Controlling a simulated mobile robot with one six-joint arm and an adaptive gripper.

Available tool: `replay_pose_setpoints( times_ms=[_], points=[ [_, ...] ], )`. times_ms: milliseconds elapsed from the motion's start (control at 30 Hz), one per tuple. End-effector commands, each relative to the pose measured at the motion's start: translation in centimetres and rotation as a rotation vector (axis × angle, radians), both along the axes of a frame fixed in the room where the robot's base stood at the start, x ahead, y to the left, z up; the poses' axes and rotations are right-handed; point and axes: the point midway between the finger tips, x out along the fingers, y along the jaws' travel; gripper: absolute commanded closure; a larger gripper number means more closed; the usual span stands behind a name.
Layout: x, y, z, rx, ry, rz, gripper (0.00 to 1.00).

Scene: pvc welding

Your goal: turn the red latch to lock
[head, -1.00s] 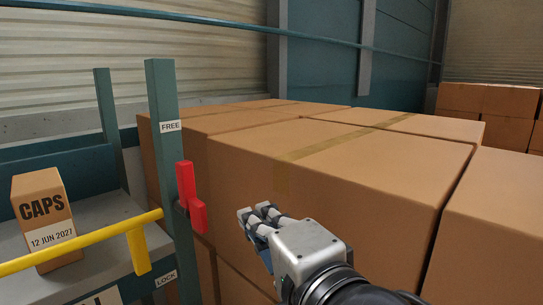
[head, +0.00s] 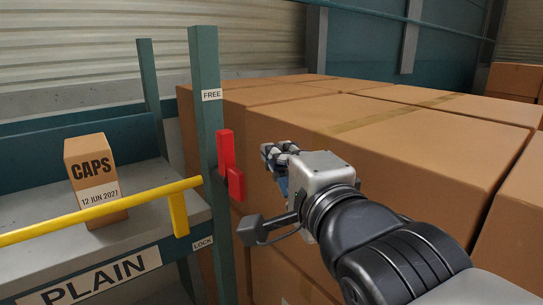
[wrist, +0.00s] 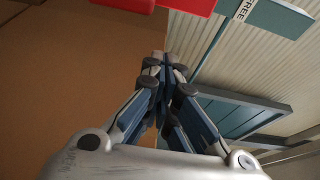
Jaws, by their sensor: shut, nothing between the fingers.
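The red latch (head: 227,165) is mounted on the teal post (head: 207,120) in the head view. Its long part stands upright, toward the FREE label (head: 211,95); the LOCK label (head: 202,243) is lower on the post. My gripper (head: 272,152) is shut and empty, to the right of the latch and apart from it. In the wrist view the shut fingers (wrist: 168,68) point toward the top, and the red latch (wrist: 185,4) is cut off by the top edge.
A yellow bar (head: 100,212) crosses the shelf (head: 150,180) left of the post, with a short arm hanging down at its end. A CAPS box (head: 90,165) stands on the shelf behind it. Large cardboard boxes (head: 370,140) fill the space behind and right of my gripper.

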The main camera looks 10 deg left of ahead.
Motion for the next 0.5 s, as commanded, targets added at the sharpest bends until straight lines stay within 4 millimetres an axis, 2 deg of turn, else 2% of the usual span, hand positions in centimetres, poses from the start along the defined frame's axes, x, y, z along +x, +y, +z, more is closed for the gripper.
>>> replay_pose_setpoints(
  times_ms=[167,500],
  points=[
    [3.5,2.1,-0.1,-0.003,0.004,0.001,1.00],
    [1.0,3.9,0.4,0.003,-0.001,0.006,1.00]
  ],
)
